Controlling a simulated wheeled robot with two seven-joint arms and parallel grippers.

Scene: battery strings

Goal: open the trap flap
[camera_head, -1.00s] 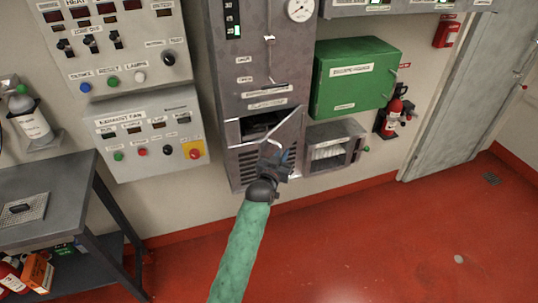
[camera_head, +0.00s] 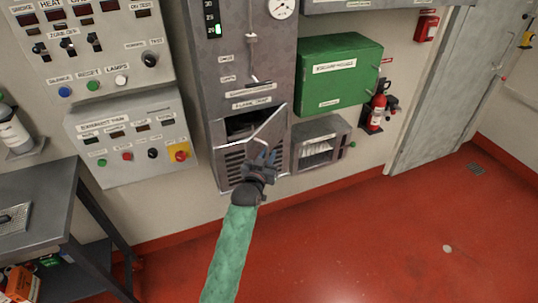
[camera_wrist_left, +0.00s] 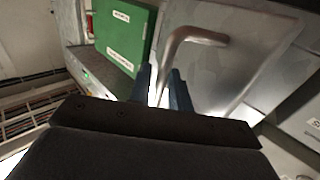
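The trap flap (camera_head: 266,133) is a grey metal panel low on the tall grey cabinet (camera_head: 237,75). It stands swung out at an angle, with a dark opening (camera_head: 241,126) showing behind it. In the left wrist view the flap (camera_wrist_left: 255,50) fills the upper right and carries a bent metal bar handle (camera_wrist_left: 192,36). My left gripper (camera_head: 266,160) is at the flap's outer face. In the left wrist view its two dark fingers (camera_wrist_left: 161,84) sit close together, with the lower part of the handle between them. My right gripper is not in view.
A green box (camera_head: 338,72) and a small open-fronted grey box (camera_head: 320,145) are mounted right of the flap. The red floor (camera_head: 350,235) is clear at the right.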

